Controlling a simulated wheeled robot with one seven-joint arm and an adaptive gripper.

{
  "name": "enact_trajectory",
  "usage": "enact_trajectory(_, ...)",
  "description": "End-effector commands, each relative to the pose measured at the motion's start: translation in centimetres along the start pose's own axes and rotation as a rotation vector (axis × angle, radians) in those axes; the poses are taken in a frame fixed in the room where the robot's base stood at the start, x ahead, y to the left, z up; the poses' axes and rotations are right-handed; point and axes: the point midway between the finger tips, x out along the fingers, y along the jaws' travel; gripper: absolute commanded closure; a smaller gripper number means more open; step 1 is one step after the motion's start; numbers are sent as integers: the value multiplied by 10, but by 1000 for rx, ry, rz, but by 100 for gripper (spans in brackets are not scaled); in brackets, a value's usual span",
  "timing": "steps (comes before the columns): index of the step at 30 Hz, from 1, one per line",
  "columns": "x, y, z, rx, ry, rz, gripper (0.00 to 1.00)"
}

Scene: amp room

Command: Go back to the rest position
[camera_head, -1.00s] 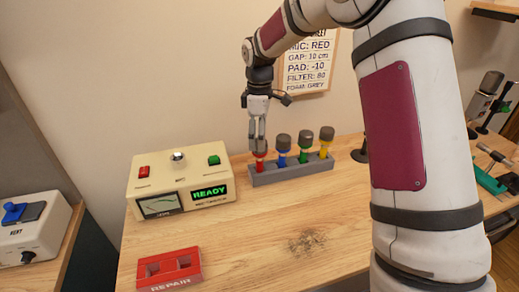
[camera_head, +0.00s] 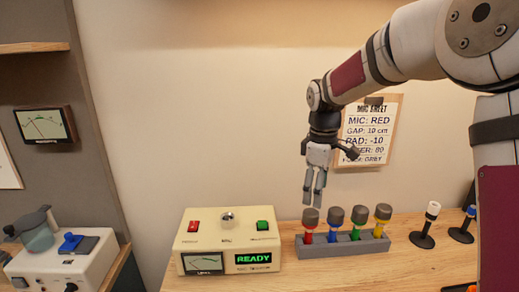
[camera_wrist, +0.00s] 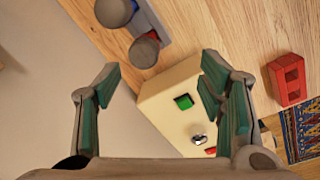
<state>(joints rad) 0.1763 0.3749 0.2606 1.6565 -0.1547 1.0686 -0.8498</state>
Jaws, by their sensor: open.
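My gripper (camera_head: 314,198) hangs in the air pointing down, just above the red-banded microphone (camera_head: 309,225) at the left end of the grey rack (camera_head: 344,249). It is open and empty. In the wrist view my gripper's fingers (camera_wrist: 160,80) are spread wide, with the cream tester box (camera_wrist: 170,102) and the tops of microphones beyond them. The red-banded microphone stands upright in the rack beside blue-, green- and yellow-banded ones.
The cream box (camera_head: 228,241) with a green READY display stands left of the rack. A mic sheet (camera_head: 368,130) hangs on the wall behind my arm. Small stands (camera_head: 426,226) are at the right. A red block (camera_wrist: 288,80) shows in the wrist view. Air above the table's left is clear.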

Motion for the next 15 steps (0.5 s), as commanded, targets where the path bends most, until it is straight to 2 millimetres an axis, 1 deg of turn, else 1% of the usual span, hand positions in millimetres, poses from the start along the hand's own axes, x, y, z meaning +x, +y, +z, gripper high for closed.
enact_trajectory(1,-18,-12,8,40,5,27,37)
enact_trajectory(6,-60,-53,37,206,31,94,37)
enact_trajectory(8,-71,-68,48,269,46,114,37)
enact_trajectory(12,-93,-105,75,411,91,156,37)
enact_trajectory(14,-99,-121,87,474,115,168,37)
enact_trajectory(15,-102,-132,95,515,132,176,37)
